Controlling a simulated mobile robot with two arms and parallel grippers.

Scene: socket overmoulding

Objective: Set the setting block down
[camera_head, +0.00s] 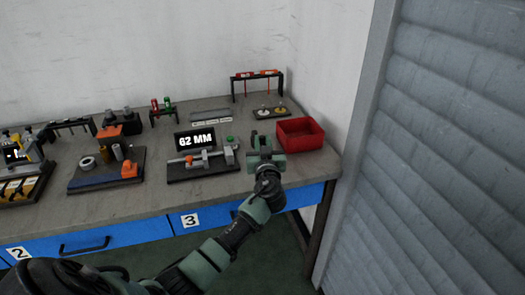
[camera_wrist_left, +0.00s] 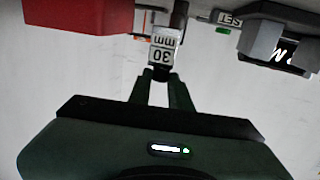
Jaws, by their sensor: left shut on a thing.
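My left gripper (camera_head: 265,152) is over the right part of the bench, between the measuring fixture and the red bin. In the left wrist view the gripper (camera_wrist_left: 161,74) is shut on the setting block (camera_wrist_left: 165,52), a small metal block with a white "30 mm" label. The block is not clearly visible in the head view. The fixture (camera_head: 203,175) has a dark base, a grey slide and a display (camera_head: 196,141) reading "62 MM". A "SET" label (camera_wrist_left: 230,19) shows in the wrist view. My right gripper is not in view.
The red bin (camera_head: 300,134) stands just right of the gripper. A small dark tray (camera_head: 272,112) with round pieces lies behind it, before a black rack (camera_head: 257,75) with red-handled tools. Grey flat bars (camera_head: 211,115) lie behind the display. Another fixture (camera_head: 107,175) stands left.

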